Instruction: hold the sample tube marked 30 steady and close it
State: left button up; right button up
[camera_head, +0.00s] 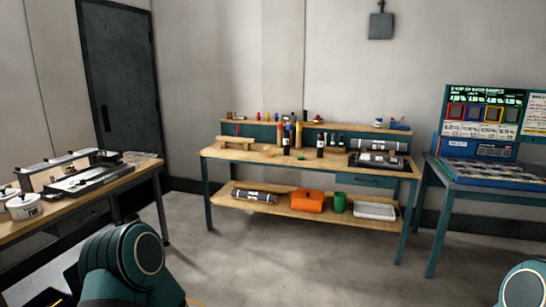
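No sample tube marked 30 can be made out. The wooden workbench (230,154) against the far wall holds several small upright items, too small to read. Among them are a dark bottle (320,147) with a pale label, another dark bottle (286,141) to its left, and a yellow-orange tube-like item (298,137). Any cap for the tube cannot be told from the small coloured pieces. Both my grippers are out of view. Only a teal link of my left arm shows at the lower left, and a bit of my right arm at the lower right corner.
A side table (120,182) with white pots (24,207) stands at the left. A blue table (500,188) with a display panel (485,115) stands at the right. The bench's lower shelf (220,196) holds an orange box (308,201) and green cup (340,202). Open floor (300,260) lies in front.

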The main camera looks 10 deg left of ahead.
aim_at(321, 136)
jog(key=i+j+u, duration=0.3)
jog(key=i, duration=0.35)
jog(key=i+u, duration=0.3)
jog(key=i, duration=1.85)
jog(key=i+z, duration=0.2)
jog(key=i, duration=0.25)
jog(key=i+j+z, duration=0.15)
jog(key=i, duration=0.25)
jog(key=i+j+z, duration=0.2)
jog(key=i, duration=0.2)
jog(key=i+j+z, duration=0.7)
jog(key=i, duration=0.1)
